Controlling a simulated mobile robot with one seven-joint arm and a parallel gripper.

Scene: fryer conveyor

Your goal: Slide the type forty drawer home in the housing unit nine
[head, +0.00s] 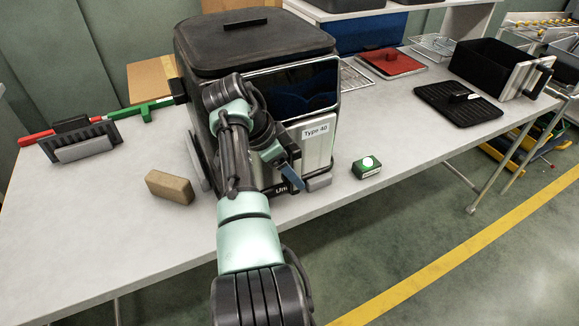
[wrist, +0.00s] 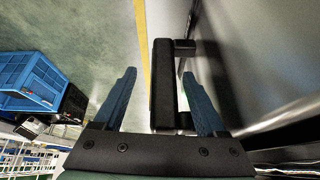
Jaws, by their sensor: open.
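The housing unit (head: 255,40) is a black fryer-like box with a rounded lid, standing on the table. The drawer's silver front (head: 318,150), labelled "Type 40", faces me at its lower front. A partly hidden label starting "Uni" sits below it. My gripper (head: 290,172) is at the drawer front, and my arm hides part of it. In the wrist view my gripper (wrist: 160,75) is open, with its blue fingers on either side of the black handle (wrist: 163,85). I cannot tell whether either finger touches it. How far the drawer sticks out is unclear.
A tan block (head: 170,187) lies left of the unit; a green box with a white button (head: 366,168) lies right. A red panel (head: 391,62), a black panel (head: 458,103) and another black drawer (head: 490,66) are farther right. The table's front edge is near.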

